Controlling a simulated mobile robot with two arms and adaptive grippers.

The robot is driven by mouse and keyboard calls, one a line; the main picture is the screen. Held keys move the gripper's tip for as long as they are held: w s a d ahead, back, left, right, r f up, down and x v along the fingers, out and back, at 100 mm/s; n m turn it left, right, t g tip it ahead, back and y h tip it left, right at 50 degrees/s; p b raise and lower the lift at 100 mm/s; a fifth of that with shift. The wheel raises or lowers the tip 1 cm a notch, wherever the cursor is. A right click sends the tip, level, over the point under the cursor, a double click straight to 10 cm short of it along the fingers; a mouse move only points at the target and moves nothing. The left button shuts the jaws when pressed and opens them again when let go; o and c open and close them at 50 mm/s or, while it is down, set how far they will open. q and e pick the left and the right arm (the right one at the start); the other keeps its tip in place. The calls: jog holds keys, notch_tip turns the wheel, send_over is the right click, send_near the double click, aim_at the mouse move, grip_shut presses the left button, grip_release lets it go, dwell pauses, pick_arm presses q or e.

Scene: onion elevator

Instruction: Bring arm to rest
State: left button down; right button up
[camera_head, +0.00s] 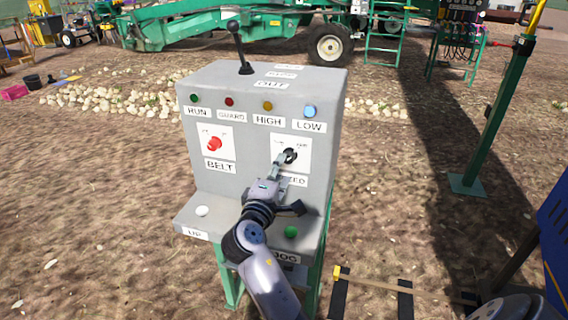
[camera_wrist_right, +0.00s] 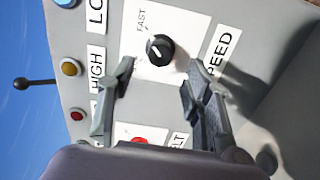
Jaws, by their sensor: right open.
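My right gripper (camera_head: 287,163) is in front of the SPEED dial plate on the grey control box (camera_head: 232,100). In the right wrist view its two fingers (camera_wrist_right: 160,78) are open and spread, with nothing between them. The black speed knob (camera_wrist_right: 159,49) lies just beyond the fingertips, on its white plate; a gap shows on both sides. In the head view the gripper partly covers the plate and the SPEED label. My right arm comes up from the bottom over the box's lower ledge. My left gripper is not in view.
A red BELT knob (camera_head: 214,143), a black lever (camera_head: 240,48), a white button (camera_head: 202,211) and a green button (camera_head: 291,232) are on the box. The blue LOW lamp (camera_head: 310,111) looks bright. Green machinery (camera_head: 190,28) stands behind; open soil lies left. A green post (camera_head: 497,115) stands right.

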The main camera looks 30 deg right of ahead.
jog(key=shift+v, duration=1.05)
jog(key=shift+f, duration=0.1)
